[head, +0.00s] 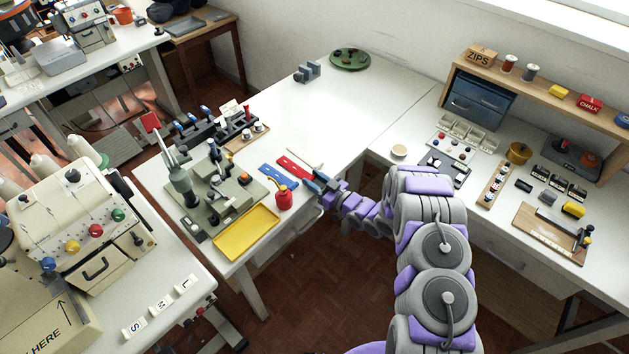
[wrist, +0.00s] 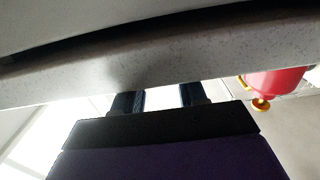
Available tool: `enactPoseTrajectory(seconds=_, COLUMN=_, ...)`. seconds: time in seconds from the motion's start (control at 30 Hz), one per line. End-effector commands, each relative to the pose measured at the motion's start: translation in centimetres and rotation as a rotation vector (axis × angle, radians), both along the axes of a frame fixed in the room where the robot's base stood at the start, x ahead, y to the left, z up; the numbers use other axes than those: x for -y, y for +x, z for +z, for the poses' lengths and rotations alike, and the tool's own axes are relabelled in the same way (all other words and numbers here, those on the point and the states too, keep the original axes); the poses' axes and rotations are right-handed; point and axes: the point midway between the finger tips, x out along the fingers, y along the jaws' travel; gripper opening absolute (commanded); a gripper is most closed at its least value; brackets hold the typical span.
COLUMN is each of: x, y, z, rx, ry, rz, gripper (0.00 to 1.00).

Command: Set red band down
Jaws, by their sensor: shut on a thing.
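The red band (head: 293,166) is a flat strip at the right front part of the sewing table, beside a similar blue band (head: 278,177). My gripper (head: 318,183) is at the red band's near right end, by the table edge, and is shut on it. The band points away from the gripper toward the back left. It looks flat and level with the tabletop; I cannot tell whether it touches. In the wrist view the two dark fingers (wrist: 160,98) show below a grey speckled surface, and the band cannot be made out there.
A red oil can (head: 283,199) stands close to the left of my gripper; it also shows in the wrist view (wrist: 275,82). A yellow tray (head: 246,232) and a green-grey machine (head: 208,190) are further left. A pale stick (head: 306,158) lies just behind the band.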

Motion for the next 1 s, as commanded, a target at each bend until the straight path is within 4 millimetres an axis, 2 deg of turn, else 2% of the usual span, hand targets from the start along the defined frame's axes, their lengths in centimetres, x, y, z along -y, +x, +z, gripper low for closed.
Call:
enactPoseTrajectory(seconds=0.37, x=0.04, y=0.03, z=-0.30, rx=0.001, ry=-0.001, rz=-0.001, gripper=0.00)
enactPoseTrajectory(seconds=0.4, x=0.03, y=0.04, z=-0.30, rx=0.001, ry=-0.001, rz=-0.001, gripper=0.43)
enactPoseTrajectory(seconds=0.67, x=0.02, y=0.04, z=-0.26, rx=0.001, ry=0.000, rz=-0.001, gripper=0.67)
enactPoseTrajectory(seconds=1.0, x=-0.01, y=0.05, z=-0.39, rx=0.001, ry=0.000, rz=-0.001, gripper=0.67)
